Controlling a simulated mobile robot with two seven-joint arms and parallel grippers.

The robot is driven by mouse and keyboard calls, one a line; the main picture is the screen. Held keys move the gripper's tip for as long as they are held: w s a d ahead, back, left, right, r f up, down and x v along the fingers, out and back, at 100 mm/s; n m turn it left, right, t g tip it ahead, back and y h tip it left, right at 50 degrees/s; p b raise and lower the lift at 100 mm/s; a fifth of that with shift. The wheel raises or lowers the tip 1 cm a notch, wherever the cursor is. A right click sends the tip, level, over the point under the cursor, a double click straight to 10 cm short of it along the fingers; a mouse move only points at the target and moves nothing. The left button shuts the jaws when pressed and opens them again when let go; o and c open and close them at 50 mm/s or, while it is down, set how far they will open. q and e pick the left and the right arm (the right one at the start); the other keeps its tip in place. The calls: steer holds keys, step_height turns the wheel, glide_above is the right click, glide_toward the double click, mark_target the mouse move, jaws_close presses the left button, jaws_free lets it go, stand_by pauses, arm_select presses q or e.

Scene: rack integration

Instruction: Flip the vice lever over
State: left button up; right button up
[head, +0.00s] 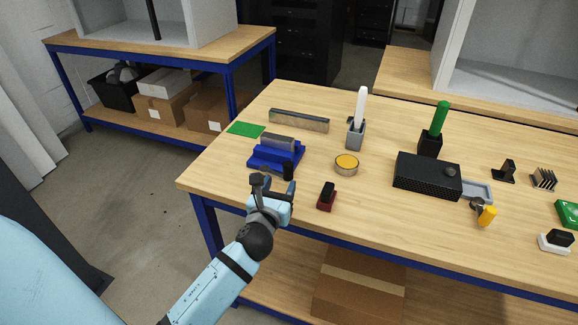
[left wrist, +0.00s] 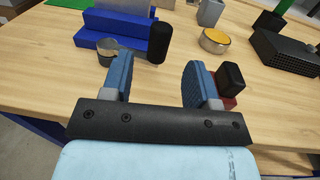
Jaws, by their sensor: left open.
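The blue vice (head: 262,156) sits near the left end of the workbench, with a grey block along its top. Its lever has a black handle (head: 288,170) that stands upright at the vice's front right. In the left wrist view the black handle (left wrist: 159,42) stands just beyond the gap between my fingers, beside a round metal part (left wrist: 108,45) at the blue vice body (left wrist: 112,24). My left gripper (head: 272,187) is open and empty, just in front of the vice near the table's front edge. Its blue finger pads show in the left wrist view (left wrist: 160,78), apart from the handle.
A red and black stamp-like object (head: 327,197) stands close to the gripper's right. A round yellow-topped tin (head: 346,164) is right of the vice. A green sheet (head: 246,129) and metal bar (head: 299,121) lie behind. A black perforated box (head: 427,175) is farther right.

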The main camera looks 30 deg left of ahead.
mark_target(286, 170)
arm_select(q)
steer(key=x, duration=0.7)
steer(key=shift+w+a, duration=0.1)
steer(key=shift+w, duration=0.25)
steer(key=shift+c, duration=0.4)
jaws_close()
